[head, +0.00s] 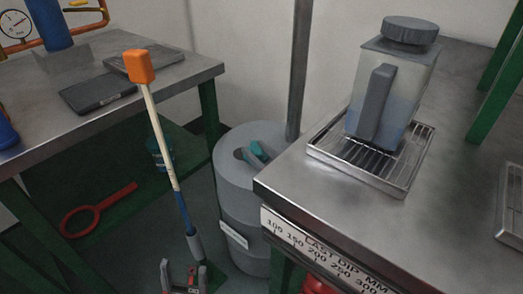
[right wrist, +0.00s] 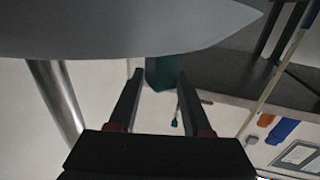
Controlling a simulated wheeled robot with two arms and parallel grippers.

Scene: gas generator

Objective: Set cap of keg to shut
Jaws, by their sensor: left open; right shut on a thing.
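The keg (head: 230,205) is a light grey cylinder on the floor between the two tables. Its cap (head: 257,151), teal with a grey part, shows on the keg's top. In the right wrist view my right gripper (right wrist: 160,73) has its fingers on either side of the teal cap (right wrist: 164,77), close to the grey keg top (right wrist: 110,30). I cannot pick out the right gripper in the head view. My left gripper (head: 183,273) is open and empty at the bottom of the head view, left of the keg. The exact angle of the cap is unclear.
A steel table (head: 460,130) on the right holds a blender-like jug (head: 405,85) on a rack tray (head: 408,185). A long stick with an orange end (head: 139,67) stands left of the keg. A grey post (head: 300,60) rises behind. The left table (head: 190,75) holds dark tablets.

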